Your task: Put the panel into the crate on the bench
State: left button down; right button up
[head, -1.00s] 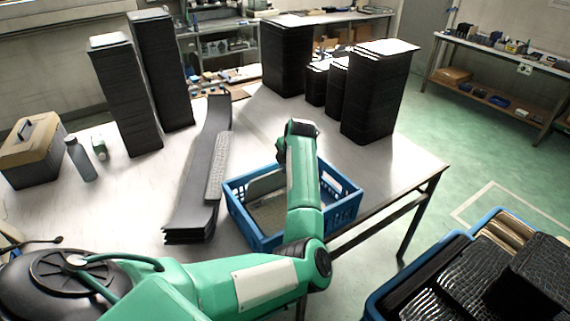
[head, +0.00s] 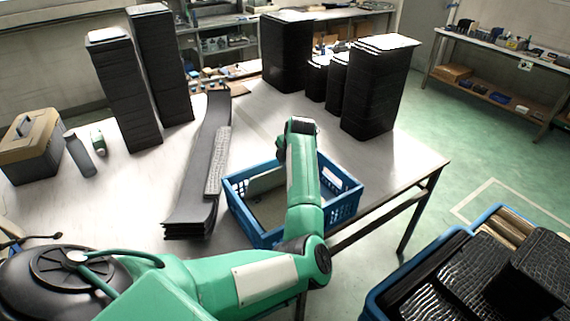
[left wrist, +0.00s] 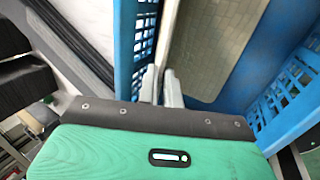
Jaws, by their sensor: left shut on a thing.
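The blue crate (head: 345,208) stands on the bench (head: 110,205) near its front edge. The panel (left wrist: 215,42), pale and finely gridded with a rounded corner, is inside the crate. Part of it shows in the head view (head: 265,183) by the crate's far left side. My left gripper (left wrist: 160,88) is shut on the panel's edge, close beside a crate wall (left wrist: 130,45). In the head view my left wrist hides the fingers. Whether the panel touches the crate floor is hidden. My right gripper is not in view.
A long stack of dark strips (head: 190,205) lies just left of the crate. Tall black stacks (head: 122,95) (head: 375,95) stand farther back. A toolbox (head: 30,145) and a bottle (head: 80,155) are at left. A blue bin (head: 385,295) of dark panels is at lower right.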

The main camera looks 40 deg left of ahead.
pick_arm(q)
jog(key=c, duration=1.5)
grip_release()
jog(key=b+v, duration=0.3)
jog(key=v, duration=1)
jog(key=shift+d+r+b, duration=0.25)
jog(key=shift+r+b, duration=0.1)
